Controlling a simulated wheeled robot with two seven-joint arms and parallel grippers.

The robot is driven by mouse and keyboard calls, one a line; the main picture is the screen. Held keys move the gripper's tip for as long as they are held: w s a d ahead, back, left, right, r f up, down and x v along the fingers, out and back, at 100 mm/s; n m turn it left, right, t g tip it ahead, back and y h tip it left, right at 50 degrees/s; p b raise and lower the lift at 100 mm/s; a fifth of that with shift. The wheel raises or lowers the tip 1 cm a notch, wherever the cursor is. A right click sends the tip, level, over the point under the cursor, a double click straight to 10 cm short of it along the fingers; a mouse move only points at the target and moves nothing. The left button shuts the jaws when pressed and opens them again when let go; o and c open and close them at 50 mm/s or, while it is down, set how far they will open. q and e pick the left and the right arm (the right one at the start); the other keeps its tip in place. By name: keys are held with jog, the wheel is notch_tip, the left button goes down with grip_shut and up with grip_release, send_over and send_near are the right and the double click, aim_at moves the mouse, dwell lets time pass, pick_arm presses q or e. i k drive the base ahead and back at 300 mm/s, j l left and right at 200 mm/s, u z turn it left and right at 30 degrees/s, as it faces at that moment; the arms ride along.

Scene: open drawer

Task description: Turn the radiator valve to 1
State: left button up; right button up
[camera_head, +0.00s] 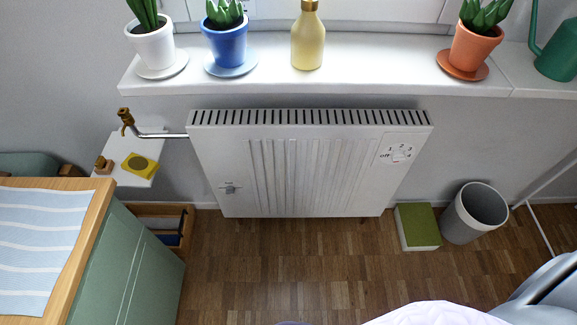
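A white radiator (315,175) with a slotted top stands below the window sill. Near its upper right corner is a small white valve knob (402,154). Printed marks surround it: "off" at its left, with 1, 2 and further numbers above and to the right. The knob's pointer is too small to read, so I cannot tell its setting. A second, grey knob (230,188) sits at the radiator's lower left with a tiny label above it. Neither of my grippers shows in the head view, and nothing touches either knob.
A brass tap (125,120) and pipe join the radiator's left side. A green book-like block (418,226) and grey bin (474,212) stand at right. A wood-topped green cabinet (125,265) is at left. Potted plants and a yellow bottle (308,42) line the sill.

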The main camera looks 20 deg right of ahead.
aim_at(398, 156)
jog(key=z, duration=1.6)
